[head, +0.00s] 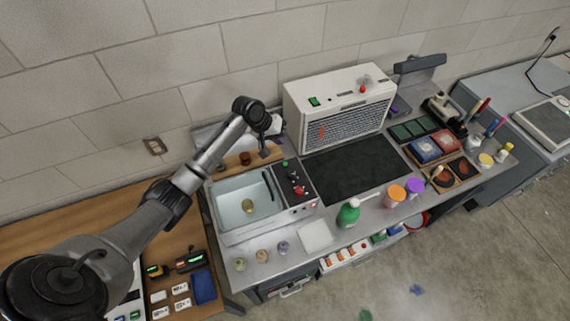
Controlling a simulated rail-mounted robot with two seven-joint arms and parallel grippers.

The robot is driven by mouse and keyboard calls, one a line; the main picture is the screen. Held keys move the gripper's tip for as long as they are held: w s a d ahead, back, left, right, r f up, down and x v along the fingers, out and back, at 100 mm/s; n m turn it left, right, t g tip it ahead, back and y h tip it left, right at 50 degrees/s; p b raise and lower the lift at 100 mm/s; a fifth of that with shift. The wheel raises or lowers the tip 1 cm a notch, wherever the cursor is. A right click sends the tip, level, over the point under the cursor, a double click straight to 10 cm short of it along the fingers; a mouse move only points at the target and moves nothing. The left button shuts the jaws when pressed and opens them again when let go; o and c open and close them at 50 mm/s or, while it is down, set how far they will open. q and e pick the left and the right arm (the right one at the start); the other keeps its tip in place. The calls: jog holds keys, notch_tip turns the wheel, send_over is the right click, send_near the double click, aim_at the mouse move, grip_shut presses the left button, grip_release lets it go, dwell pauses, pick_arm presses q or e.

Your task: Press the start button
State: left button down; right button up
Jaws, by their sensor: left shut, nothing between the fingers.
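A control panel (296,186) stands right of a water-filled basin (234,204). It carries a small green button (285,163) at its far end, dark knobs, and a red button (300,190) nearer the front. No label is readable, so I cannot tell by lettering which is the start button. My left gripper (265,153) points down over the back right of the basin, just left of the green button. It is shut and empty. I cannot tell its height, and I see no contact with a button. My right gripper is out of view.
A white vented unit (340,107) with a green switch (314,101) and red knob (362,90) stands behind a black mat (354,168). A green bottle (348,212), orange-lidded jar (395,194) and purple-lidded jar (414,187) line the front. The mat is clear.

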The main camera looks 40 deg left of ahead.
pick_arm(q)
jog(key=shift+w+d+f+n+t+h, duration=0.15)
jog(key=shift+d+f+n+h, duration=0.3)
jog(key=shift+n, duration=1.3)
jog(key=shift+w+f+n+t+h, duration=0.2)
jog(key=shift+n+h, duration=0.5)
jog(key=shift+n, duration=1.1)
jog(key=shift+w+d+f+n+t+h, duration=0.2)
jog(key=shift+n+h, duration=0.35)
jog(key=shift+n, duration=1.2)
jog(key=shift+s, duration=0.1)
jog(key=shift+f, duration=0.1)
jog(key=b, duration=0.9)
send_over(284, 164)
notch_tip(284, 164, down, 7)
jog(key=shift+d+r, duration=0.1)
jog(key=shift+r, duration=0.05)
jog(key=shift+f, duration=1)
